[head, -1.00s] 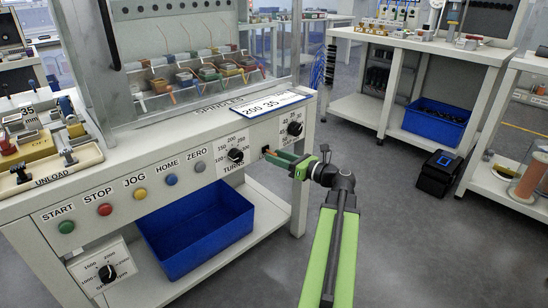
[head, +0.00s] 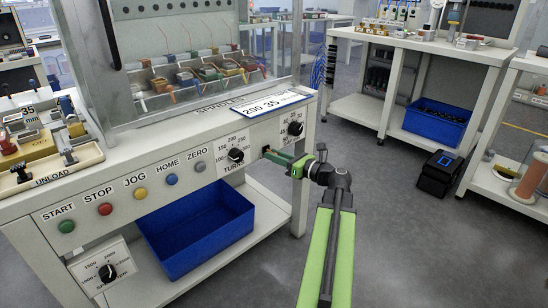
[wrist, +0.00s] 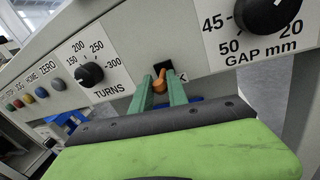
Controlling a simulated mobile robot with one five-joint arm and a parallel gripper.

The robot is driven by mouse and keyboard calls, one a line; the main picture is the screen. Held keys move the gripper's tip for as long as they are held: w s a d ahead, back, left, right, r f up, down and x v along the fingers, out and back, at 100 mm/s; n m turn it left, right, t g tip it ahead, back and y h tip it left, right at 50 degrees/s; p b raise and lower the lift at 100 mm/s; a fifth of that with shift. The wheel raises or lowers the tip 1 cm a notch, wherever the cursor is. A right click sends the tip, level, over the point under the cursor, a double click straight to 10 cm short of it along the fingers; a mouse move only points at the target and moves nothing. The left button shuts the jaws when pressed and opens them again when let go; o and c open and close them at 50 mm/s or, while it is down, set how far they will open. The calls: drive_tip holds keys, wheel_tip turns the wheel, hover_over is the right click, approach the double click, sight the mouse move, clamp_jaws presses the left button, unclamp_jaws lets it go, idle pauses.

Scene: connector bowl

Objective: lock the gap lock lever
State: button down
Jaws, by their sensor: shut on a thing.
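The gap lock lever (wrist: 159,82) is a small orange lever in a dark slot on the white front panel, between the TURNS knob (wrist: 89,74) and the GAP mm knob (wrist: 262,12). In the head view the lever (head: 266,150) is tiny and partly hidden by my gripper. My gripper (wrist: 161,92) has its two green fingers on either side of the lever, shut on it. In the head view my gripper (head: 273,156) reaches the panel from the right. The label beside the slot is mostly covered by a finger.
A row of buttons lies left along the panel, including a yellow JOG button (head: 139,194). A blue bin (head: 195,232) sits on the shelf below. A workbench (head: 425,45) stands behind at right.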

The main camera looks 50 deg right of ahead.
drive_tip(key=f+t+b, duration=0.1)
drive_tip(key=b, duration=0.2)
drive_tip(key=shift+w+f, duration=0.1)
drive_tip(key=shift+f, duration=0.25)
drive_tip(key=t+b, duration=0.1)
drive_tip(key=b, duration=0.2)
drive_tip(key=n+t+y+b, duration=0.1)
drive_tip(key=b, duration=0.3)
drive_tip(key=shift+w+f+t, duration=0.2)
drive_tip(key=shift+f+t, duration=0.1)
drive_tip(key=shift+t, duration=0.1)
drive_tip(key=shift+r, duration=0.3)
drive_tip(key=c, duration=1.3)
unclamp_jaws()
